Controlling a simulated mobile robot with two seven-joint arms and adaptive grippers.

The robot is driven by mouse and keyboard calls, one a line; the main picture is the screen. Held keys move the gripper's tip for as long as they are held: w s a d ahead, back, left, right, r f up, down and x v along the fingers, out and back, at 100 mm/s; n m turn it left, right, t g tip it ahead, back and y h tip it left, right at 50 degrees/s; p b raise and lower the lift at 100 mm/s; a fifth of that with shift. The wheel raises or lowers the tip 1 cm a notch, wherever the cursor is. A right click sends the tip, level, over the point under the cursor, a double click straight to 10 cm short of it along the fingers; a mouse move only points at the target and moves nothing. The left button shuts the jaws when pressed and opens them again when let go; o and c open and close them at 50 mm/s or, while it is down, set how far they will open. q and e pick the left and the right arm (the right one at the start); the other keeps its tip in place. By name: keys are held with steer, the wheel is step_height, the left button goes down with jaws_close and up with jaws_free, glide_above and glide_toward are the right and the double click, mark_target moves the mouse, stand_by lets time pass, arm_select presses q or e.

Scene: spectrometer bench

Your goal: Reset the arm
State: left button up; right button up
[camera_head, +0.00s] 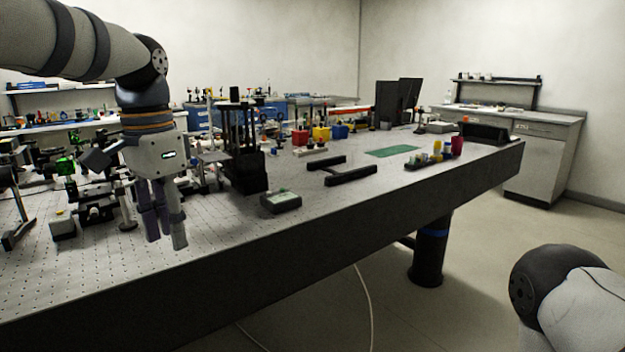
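My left arm comes in from the upper left. My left gripper (165,238) points down above the near-left part of the optical bench (330,205). Its fingers look close together, with nothing visible between them, but from this angle I cannot tell whether they are open or shut. Part of my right arm shows at the lower right corner, beside the bench and over the floor; its gripper is out of view.
Optical mounts (95,200) crowd the bench left of the gripper. A black stage tower (245,150) and a small grey-green box (281,201) stand to its right. A black rail frame (350,175) and a green mat (393,151) lie farther right. Floor (470,260) is clear.

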arm_select(q)
step_height(320, 180, down, 21)
steer(key=d+n+g, duration=0.1)
steer(key=s+d+f+n+h, duration=0.1)
steer(key=s+f+n, duration=0.1)
steer(key=s+f, duration=0.75)
steer(key=s+f+n, duration=0.2)
steer(key=s+f, duration=0.8)
steer(key=s, duration=0.1)
steer(key=s+a+n+y, duration=0.1)
steer(key=s+a, duration=0.3)
steer(key=s, duration=1)
steer(key=shift+s+a+f+n, duration=0.2)
steer(key=shift+s+a+n, duration=0.1)
steer(key=shift+n, duration=0.6)
